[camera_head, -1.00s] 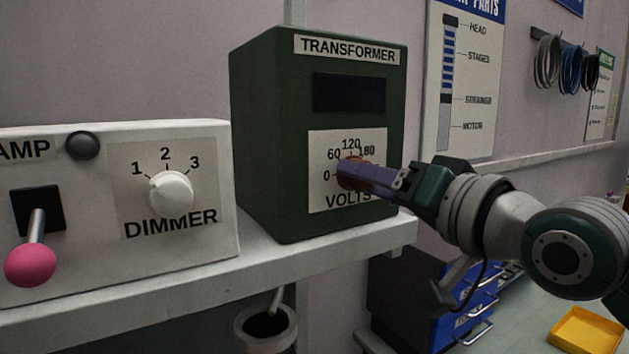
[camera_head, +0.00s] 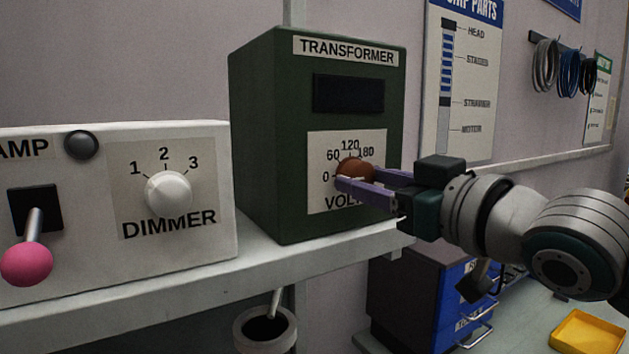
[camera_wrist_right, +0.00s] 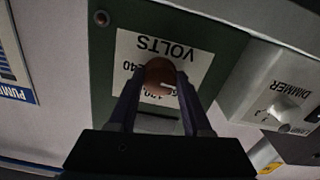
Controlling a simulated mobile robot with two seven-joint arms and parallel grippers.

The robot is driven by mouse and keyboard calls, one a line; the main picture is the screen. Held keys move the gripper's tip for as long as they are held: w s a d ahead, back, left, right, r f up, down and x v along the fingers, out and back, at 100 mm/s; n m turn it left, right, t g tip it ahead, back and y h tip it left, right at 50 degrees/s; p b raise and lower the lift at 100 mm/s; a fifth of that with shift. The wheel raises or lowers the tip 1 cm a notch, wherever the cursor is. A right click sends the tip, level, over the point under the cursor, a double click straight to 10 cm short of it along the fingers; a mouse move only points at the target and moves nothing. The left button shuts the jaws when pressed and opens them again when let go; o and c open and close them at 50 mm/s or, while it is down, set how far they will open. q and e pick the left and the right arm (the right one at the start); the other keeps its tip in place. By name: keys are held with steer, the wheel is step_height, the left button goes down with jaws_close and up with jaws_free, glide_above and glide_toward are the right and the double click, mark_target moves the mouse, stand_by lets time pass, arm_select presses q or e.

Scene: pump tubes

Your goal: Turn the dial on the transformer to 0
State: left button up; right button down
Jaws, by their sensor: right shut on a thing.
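The green transformer (camera_head: 268,130) stands on a shelf. Its brown round dial (camera_head: 354,168) sits on a white VOLTS plate (camera_head: 318,148) with 0, 60, 120 and 180 readable around it. My right gripper (camera_head: 357,178) comes from the right, with its purple fingers shut on the dial, one on each side. In the right wrist view, the dial (camera_wrist_right: 160,72) sits between the fingertips, upside down. A pale line on the dial points roughly toward the 0 side; its exact reading is unclear. The fingers hide part of the plate. My left gripper is out of view.
A white dimmer box (camera_head: 105,210) with a knob and a pink-tipped lever stands left of the transformer on the same shelf (camera_head: 225,268). Blue drawers (camera_head: 470,290) and a yellow tray (camera_head: 590,338) are below right. A pump parts poster (camera_head: 440,110) hangs behind.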

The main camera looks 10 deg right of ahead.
steer(key=shift+n, duration=0.3)
steer(key=shift+c, duration=1.7)
jaws_free()
steer(key=b+v, duration=0.4)
steer(key=v, duration=0.6)
